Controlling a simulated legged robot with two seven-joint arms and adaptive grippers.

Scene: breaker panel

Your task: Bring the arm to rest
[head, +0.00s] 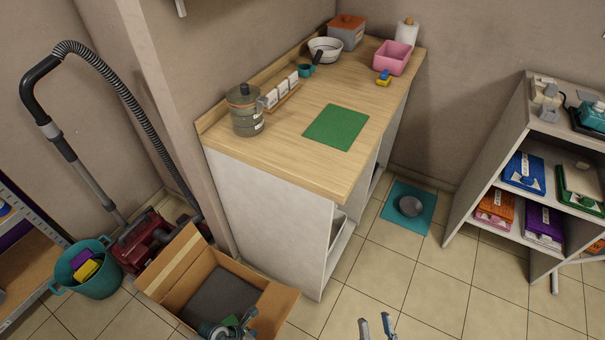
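My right gripper (376,327) shows at the bottom edge, right of centre. Only its two grey fingertips are in view. They stand apart with bare floor tiles between them, and nothing is held there. The rest of that gripper and its arm are below the picture. No breaker panel shows in this view.
A wooden-topped counter (290,146) stands ahead. An open cardboard box (275,305) is left of my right gripper. A teal mat (392,215) with a grey bowl (410,206) lies beyond. A shelf unit (490,150) stands right. Tiles around the fingertips are clear.

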